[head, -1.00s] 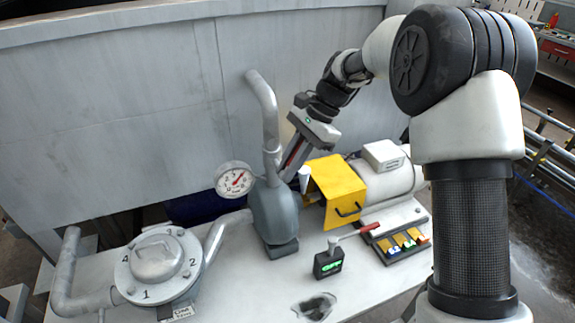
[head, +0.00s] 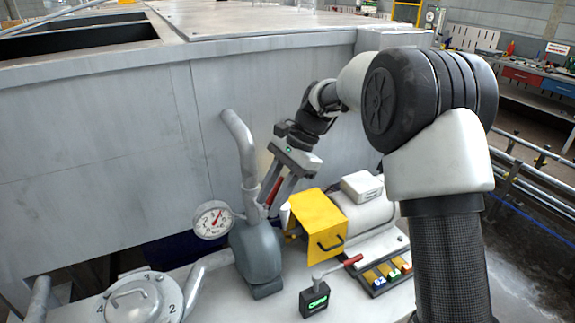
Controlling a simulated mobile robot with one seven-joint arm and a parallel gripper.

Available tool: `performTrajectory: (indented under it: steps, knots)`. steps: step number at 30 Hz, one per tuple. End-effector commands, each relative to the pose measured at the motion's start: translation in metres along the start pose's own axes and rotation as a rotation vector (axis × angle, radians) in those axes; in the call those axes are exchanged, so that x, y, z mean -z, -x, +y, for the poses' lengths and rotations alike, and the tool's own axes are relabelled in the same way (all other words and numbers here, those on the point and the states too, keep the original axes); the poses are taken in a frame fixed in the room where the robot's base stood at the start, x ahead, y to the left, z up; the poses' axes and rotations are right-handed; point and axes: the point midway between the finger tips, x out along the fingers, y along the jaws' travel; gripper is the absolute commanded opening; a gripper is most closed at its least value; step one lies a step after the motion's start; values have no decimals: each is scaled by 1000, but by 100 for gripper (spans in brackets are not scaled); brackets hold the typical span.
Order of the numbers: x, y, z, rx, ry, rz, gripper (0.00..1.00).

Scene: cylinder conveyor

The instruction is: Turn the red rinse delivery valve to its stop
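A narrow red piece (head: 274,189), possibly the rinse delivery valve's handle, shows between the fingers of my gripper (head: 268,208), right of the grey upright pipe (head: 243,150). The fingers point down and left beside the pipe, above the grey pump body (head: 257,255). Two grey fingers show with a gap between them. I cannot tell whether they touch the red piece. The valve's body is not clear behind the gripper. A separate lever with a red grip (head: 353,260) sits on a black box with a green display (head: 315,298).
A round pressure gauge (head: 213,219) is left of the pump. A yellow guard (head: 317,224) and a white motor (head: 365,211) stand close on the right. A numbered round valve (head: 142,300) is at lower left. A grey tank wall (head: 110,150) rises behind.

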Motion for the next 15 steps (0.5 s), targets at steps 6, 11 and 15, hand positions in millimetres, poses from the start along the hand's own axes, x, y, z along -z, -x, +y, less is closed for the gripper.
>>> performTrajectory:
  steps: [6,11,15]
  knots:
    - [1,54,-1,5,-1,4,32]
    - [1,94,0,4,-1,4,32]
    - [1,123,0,3,-1,3,32]
